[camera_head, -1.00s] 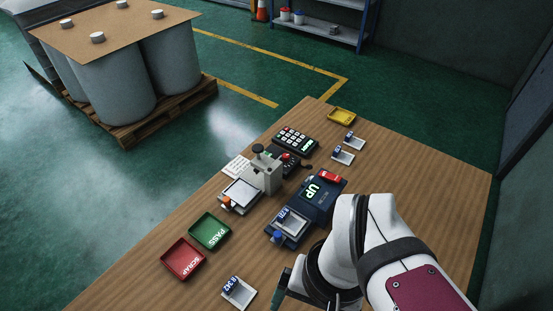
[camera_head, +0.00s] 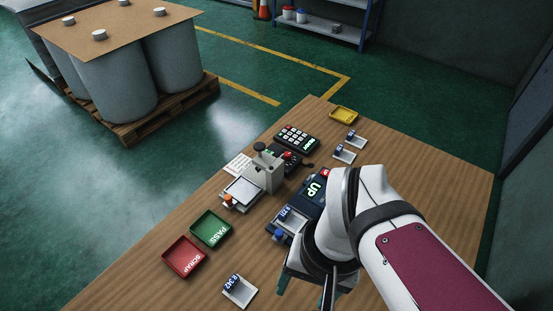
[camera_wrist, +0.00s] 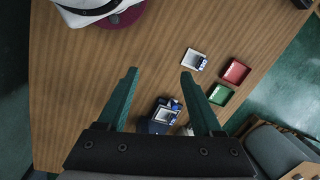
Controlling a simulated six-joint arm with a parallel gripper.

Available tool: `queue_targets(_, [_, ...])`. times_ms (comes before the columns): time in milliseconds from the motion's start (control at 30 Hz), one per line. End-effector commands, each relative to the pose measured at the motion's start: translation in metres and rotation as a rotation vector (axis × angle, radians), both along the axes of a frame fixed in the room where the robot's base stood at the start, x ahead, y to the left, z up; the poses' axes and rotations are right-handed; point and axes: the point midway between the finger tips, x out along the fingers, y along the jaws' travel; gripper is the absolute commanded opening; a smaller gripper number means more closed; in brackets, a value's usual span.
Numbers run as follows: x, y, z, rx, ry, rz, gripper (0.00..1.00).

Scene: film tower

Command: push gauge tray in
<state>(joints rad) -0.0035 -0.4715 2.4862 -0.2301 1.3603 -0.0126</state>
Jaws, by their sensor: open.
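A grey gauge (camera_head: 264,173) with a black knob stands mid-table. A pale tray (camera_head: 241,191) with an orange knob sticks out of its front. Beside it, a dark blue unit (camera_head: 309,206) shows "UP" and has a tray with a blue knob (camera_head: 278,235) and a labelled sample at its front. Which tray is the gauge tray, I cannot tell for certain. My gripper (camera_wrist: 159,73) is open and empty above the table, fingers apart. The blue unit (camera_wrist: 157,127) shows between and behind the fingers in the wrist view. My arm hides the blue unit's right side in the head view.
A green PASS tray (camera_head: 210,229) and a red SCRAP tray (camera_head: 183,257) lie to the left. A labelled sample dish (camera_head: 240,291) lies at the front. A keypad (camera_head: 297,138), small dishes and a yellow tray (camera_head: 343,115) are at the back.

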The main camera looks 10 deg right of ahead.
Motion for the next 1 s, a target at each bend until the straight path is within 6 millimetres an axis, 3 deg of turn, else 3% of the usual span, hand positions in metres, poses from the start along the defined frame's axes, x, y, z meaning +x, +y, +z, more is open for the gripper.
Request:
queue_targets(100, [0.077, -0.002, 0.005, -0.050, -0.011, 0.155, 0.57])
queue_targets(200, [0.142, 0.000, -0.007, -0.093, -0.029, 0.292, 0.57])
queue_targets(333, [0.194, 0.005, -0.026, -0.126, -0.046, 0.406, 0.57])
queue_targets(400, [0.205, 0.006, -0.034, -0.133, -0.049, 0.431, 0.57])
queue_targets(533, [0.207, 0.006, -0.054, -0.134, -0.048, 0.437, 0.57])
queue_targets(800, [0.205, 0.006, -0.135, -0.135, -0.046, 0.435, 0.57])
queue_targets(1000, [0.206, 0.006, -0.176, -0.135, -0.048, 0.432, 0.57])
